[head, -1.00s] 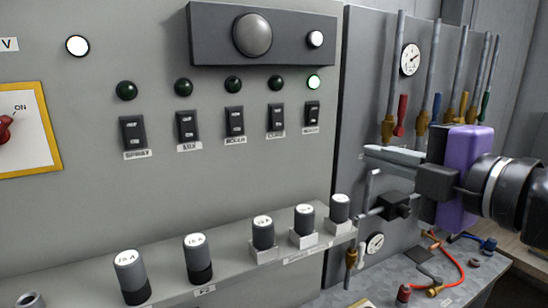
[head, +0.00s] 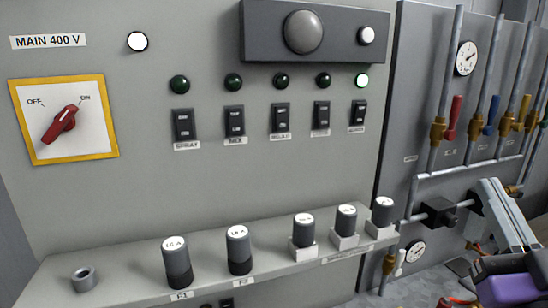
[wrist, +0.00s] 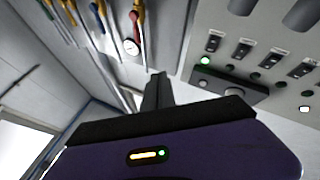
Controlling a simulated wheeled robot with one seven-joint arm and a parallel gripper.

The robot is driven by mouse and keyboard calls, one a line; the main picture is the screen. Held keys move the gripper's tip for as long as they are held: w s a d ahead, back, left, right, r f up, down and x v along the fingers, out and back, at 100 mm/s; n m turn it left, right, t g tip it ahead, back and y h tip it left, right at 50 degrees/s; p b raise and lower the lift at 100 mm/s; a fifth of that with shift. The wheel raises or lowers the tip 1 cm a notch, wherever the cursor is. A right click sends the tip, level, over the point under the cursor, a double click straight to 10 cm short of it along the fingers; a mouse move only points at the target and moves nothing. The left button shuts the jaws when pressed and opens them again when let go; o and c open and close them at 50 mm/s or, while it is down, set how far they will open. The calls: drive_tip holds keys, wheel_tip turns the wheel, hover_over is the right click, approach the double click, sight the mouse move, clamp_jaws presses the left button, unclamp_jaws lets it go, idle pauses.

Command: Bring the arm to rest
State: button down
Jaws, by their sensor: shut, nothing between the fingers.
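My gripper (head: 487,188) is at the lower right of the head view, its fingers pointing up and its purple body cut off by the bottom edge. The fingers are together and hold nothing. In the wrist view the dark fingers (wrist: 157,80) stand up beyond the purple body, which has a small yellow and green light. The gripper appears in front of the pipe panel and touches nothing that I can make out.
A grey cabinet has a red main switch (head: 62,124) turned to ON, several rocker switches and a lit lamp (head: 362,81). Fuses stand on its ledge (head: 120,272). Pipes with coloured valves and a gauge (head: 466,58) are at the right.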

drive_tip(key=s+a+f+m+g+h, duration=0.1)
drive_tip(key=s+a+f+m+g, duration=0.15)
drive_tip(key=s+f, duration=0.55)
drive_tip(key=s+a+f+m+g+h, duration=0.1)
drive_tip(key=s+f+m, duration=0.25)
drive_tip(key=f, duration=0.75)
drive_tip(key=s+a+f+n+g+y, duration=0.2)
drive_tip(key=s+f, duration=0.5)
drive_tip(key=s, duration=0.3)
drive_tip(key=s+a+f+n+g+y, duration=0.2)
drive_tip(key=s+a+f+g, duration=0.1)
drive_tip(key=s+f, duration=0.5)
drive_tip(key=shift+s+a+f, duration=0.2)
drive_tip(key=shift+s+a, duration=0.05)
drive_tip(key=shift+s, duration=0.8)
